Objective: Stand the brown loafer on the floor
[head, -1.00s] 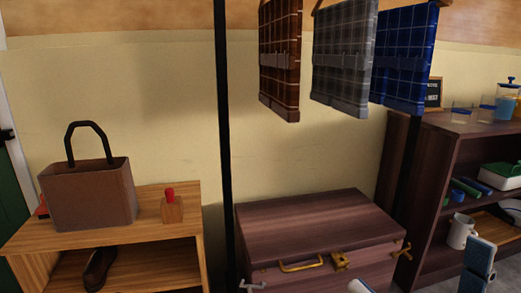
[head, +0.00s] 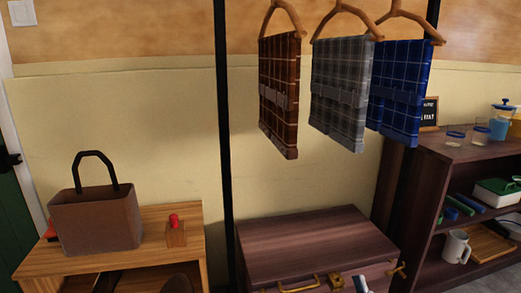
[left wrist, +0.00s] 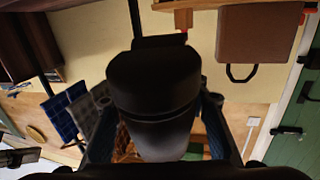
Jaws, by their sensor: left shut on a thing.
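In the left wrist view, my left gripper (left wrist: 158,135) is shut on a dark, rounded thing that fills the middle of the view, which I take to be the brown loafer (left wrist: 155,85). Its fingers show on both sides of it. In the head view, a brown rounded part of it seems to show at the bottom edge (head: 176,284), in front of the wooden cabinet. Another dark shoe (head: 107,284) lies in the cabinet's opening, mostly cut off. Pale grey tips at the bottom edge, right of centre, seem to be my right gripper (head: 390,285); its opening is unclear.
The wooden cabinet (head: 60,260) bears a brown bag (head: 95,222) and a red-topped block (head: 175,235). A dark wooden chest (head: 310,240) stands at centre. Plaid cloths (head: 338,95) hang above it. A dark shelf (head: 465,150) with mugs and jars stands right.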

